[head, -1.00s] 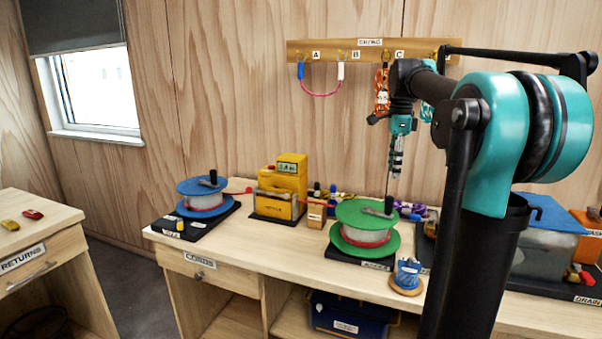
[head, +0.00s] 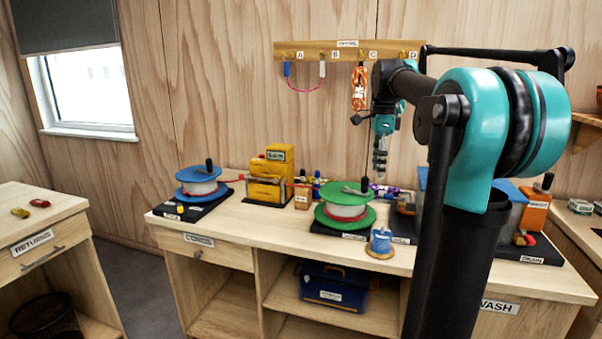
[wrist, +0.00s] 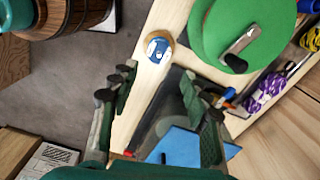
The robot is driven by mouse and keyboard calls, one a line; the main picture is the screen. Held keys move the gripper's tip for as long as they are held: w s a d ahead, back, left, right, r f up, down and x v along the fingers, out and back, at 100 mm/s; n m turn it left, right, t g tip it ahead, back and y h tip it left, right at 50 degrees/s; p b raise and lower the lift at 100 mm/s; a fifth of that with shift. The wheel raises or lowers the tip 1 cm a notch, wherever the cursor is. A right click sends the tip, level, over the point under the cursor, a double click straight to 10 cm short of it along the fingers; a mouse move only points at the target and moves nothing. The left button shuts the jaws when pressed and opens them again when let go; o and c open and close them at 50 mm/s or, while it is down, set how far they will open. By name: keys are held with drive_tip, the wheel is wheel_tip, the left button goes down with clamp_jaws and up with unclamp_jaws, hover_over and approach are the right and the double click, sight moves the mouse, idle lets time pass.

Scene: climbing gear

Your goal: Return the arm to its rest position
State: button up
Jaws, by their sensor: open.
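My gripper (head: 380,165) hangs pointing down above the back of the bench, in front of the wooden wall and right of the green-flanged reel (head: 345,214). In the wrist view my gripper (wrist: 160,105) has its two fingers wide apart with nothing between them. Below them show the bench top, the blue spool (wrist: 158,47) and part of a blue lid (wrist: 185,150). My arm is bent, with its upper link over the right part of the bench.
A rail (head: 350,50) with hooks holds a pink cord and an orange rope bundle (head: 359,88) close to my wrist. A blue reel (head: 198,186) and a yellow machine (head: 270,178) stand left. The returns table (head: 50,235) is at far left; open floor lies between.

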drive_tip(key=s+a+f+n+t, duration=0.2)
drive_tip(key=s+f+n, duration=0.7)
drive_tip(key=f, duration=0.8)
drive_tip(key=s+a+f+n+t, duration=0.1)
drive_tip(key=s+f+n+t, duration=0.1)
drive_tip(key=s+f+n, duration=0.8)
drive_tip(key=s+f, duration=0.5)
drive_tip(key=f, duration=0.2)
drive_tip(key=shift+s+a, duration=0.25)
drive_tip(key=shift+a, duration=0.15)
